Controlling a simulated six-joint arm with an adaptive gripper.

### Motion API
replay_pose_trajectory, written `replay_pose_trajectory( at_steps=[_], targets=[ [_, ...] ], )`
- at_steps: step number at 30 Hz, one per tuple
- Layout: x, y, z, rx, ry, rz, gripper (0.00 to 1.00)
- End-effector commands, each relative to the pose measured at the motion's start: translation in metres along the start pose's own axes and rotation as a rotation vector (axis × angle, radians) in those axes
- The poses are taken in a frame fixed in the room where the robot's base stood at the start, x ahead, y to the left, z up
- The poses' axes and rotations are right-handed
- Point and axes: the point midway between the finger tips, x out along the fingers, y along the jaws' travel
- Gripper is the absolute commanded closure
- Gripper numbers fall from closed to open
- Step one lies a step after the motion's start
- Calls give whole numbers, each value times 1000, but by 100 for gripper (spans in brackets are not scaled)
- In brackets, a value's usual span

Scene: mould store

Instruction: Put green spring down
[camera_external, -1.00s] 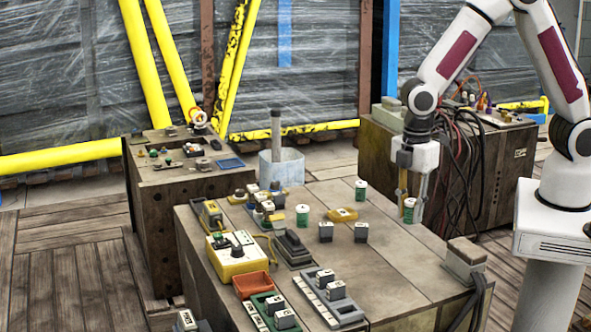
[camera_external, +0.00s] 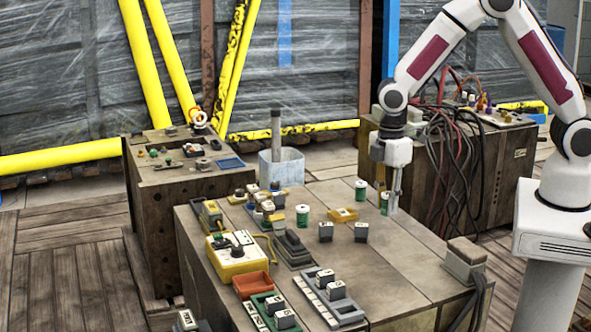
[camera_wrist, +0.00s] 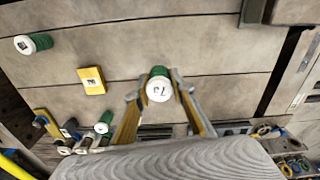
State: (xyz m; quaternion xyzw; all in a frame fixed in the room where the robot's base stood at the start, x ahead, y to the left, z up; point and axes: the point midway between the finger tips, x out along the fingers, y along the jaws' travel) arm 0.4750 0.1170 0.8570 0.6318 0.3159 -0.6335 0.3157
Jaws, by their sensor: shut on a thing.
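The green spring (camera_external: 384,204) is a small green cylinder with a white end, upright between the fingers of my gripper (camera_external: 387,206). In the wrist view the held spring (camera_wrist: 158,86) shows its white, marked top between the two fingertips of my gripper (camera_wrist: 159,76). My gripper is shut on it. It is over the far right part of the wooden table (camera_external: 400,262), at or close above the top; I cannot tell whether it touches. Two similar green springs stand nearby, one farther back (camera_external: 361,190) and one to the left (camera_external: 303,214).
A yellow block (camera_external: 343,214) lies left of my gripper, with grey blocks (camera_external: 326,232) in front. Orange and grey trays (camera_external: 252,284), a yellow device (camera_external: 235,255) and small parts crowd the left side. The right part of the tabletop is mostly clear.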

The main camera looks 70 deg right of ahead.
Motion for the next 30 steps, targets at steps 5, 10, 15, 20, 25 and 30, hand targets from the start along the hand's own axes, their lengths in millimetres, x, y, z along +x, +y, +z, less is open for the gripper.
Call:
replay_pose_trajectory(
  at_steps=[5, 10, 15, 20, 25, 30],
  targets=[
    [1, 49, -2, 40, 8, 7, 99],
    [-2, 89, -3, 56, 12, 12, 99],
    [-6, 126, -2, 56, 16, 18, 99],
    [-15, 154, -3, 37, 19, 24, 99],
    [-28, 170, -11, -11, 21, 29, 99],
    [-39, 171, -12, -63, 12, 19, 99]
  ],
)
